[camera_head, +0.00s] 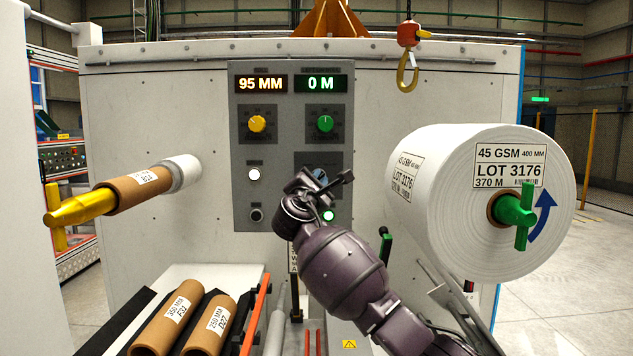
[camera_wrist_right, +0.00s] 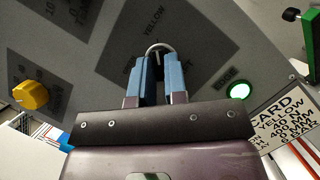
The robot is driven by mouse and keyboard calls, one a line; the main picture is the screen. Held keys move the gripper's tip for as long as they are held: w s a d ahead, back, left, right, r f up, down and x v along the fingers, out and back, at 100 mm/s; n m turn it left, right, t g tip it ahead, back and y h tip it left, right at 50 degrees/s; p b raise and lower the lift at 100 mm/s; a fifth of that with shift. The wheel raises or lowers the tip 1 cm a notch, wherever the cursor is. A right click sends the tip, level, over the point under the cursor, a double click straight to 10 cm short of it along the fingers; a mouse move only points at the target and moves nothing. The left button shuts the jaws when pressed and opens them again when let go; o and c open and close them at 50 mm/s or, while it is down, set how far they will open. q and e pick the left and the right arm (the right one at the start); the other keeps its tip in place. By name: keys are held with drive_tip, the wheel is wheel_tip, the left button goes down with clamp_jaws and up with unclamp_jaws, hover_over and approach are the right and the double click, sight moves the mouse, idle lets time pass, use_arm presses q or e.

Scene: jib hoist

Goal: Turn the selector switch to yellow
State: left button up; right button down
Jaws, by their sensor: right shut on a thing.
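The selector switch (camera_wrist_right: 159,47) shows in the right wrist view as a light, rounded top edge between my blue fingertips, on a dark plate with the word YELLOW above it. My right gripper (camera_wrist_right: 161,75) is shut on the switch, with one finger on each side. In the head view, my right gripper (camera_head: 319,178) is at the lower right of the grey control panel (camera_head: 291,107) and covers the switch. Which way the switch points is hidden by the fingers. My left gripper is not in view.
A yellow knob (camera_head: 257,124) and a green knob (camera_head: 324,123) sit above, under lit displays. A lit green button (camera_head: 328,215) is just below my gripper. A large white roll (camera_head: 455,205) stands right, a yellow-ended spindle (camera_head: 85,208) left.

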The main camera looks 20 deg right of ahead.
drive_tip(key=c, duration=1.2)
unclamp_jaws()
drive_tip(key=shift+r, duration=0.45)
drive_tip(key=shift+o, duration=0.3)
drive_tip(key=shift+w+d+f, duration=0.1)
drive_tip(key=shift+d+f, duration=0.2)
drive_tip(key=shift+f, duration=0.05)
drive_tip(key=v, duration=1)
drive_tip(key=shift+s+b, duration=0.35)
drive_tip(key=shift+b, duration=0.1)
drive_tip(key=shift+a+f, duration=0.1)
